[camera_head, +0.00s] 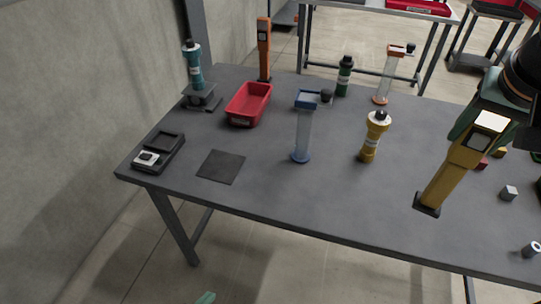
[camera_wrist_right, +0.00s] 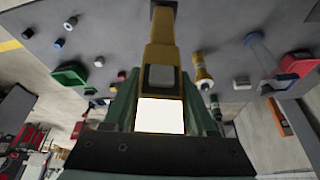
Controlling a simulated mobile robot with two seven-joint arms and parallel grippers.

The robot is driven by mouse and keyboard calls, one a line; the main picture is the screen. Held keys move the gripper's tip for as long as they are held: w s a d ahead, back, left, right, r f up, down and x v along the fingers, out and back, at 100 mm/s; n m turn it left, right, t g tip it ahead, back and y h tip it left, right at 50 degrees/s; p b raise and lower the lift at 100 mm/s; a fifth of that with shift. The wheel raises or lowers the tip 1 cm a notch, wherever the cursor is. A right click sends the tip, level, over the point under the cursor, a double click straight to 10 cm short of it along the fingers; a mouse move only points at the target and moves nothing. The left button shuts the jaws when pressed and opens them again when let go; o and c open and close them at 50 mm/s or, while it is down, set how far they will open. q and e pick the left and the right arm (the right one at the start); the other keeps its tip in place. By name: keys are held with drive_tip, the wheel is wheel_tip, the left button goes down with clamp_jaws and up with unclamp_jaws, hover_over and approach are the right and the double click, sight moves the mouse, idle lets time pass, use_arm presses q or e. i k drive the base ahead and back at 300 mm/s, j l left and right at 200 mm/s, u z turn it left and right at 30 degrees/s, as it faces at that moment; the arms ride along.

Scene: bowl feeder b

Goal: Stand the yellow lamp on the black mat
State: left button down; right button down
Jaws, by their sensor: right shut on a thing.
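The yellow lamp (camera_head: 446,184) is a long bar with a white light panel and a dark square foot. My right gripper (camera_head: 484,122) is shut around its upper part at the right of the head view. The lamp leans, foot down-left, over the table's front right; a gap under the foot is hard to judge. In the right wrist view the lamp (camera_wrist_right: 161,60) lies between the green fingers (camera_wrist_right: 160,108). The black mat (camera_head: 221,167) lies flat and bare at the table's front left. A green tip of my left gripper (camera_head: 205,298) shows at the bottom edge; its jaws are hidden.
A yellow torch (camera_head: 375,137) and a blue-footed clear cylinder (camera_head: 303,132) stand between lamp and mat. A red bin (camera_head: 248,105) is behind the mat, a black tray (camera_head: 159,151) left of it. An orange lamp (camera_head: 264,50) stands at the back. The front strip is clear.

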sight(221, 165)
drive_tip(key=i+j+u, duration=0.15)
drive_tip(key=j, duration=0.25)
drive_tip(key=j+u, duration=0.1)
drive_tip(key=j, duration=0.3)
drive_tip(key=i+j+u, duration=0.15)
drive_tip(key=j, duration=0.2)
drive_tip(key=i+j+u, duration=0.15)
drive_tip(key=j, duration=0.2)
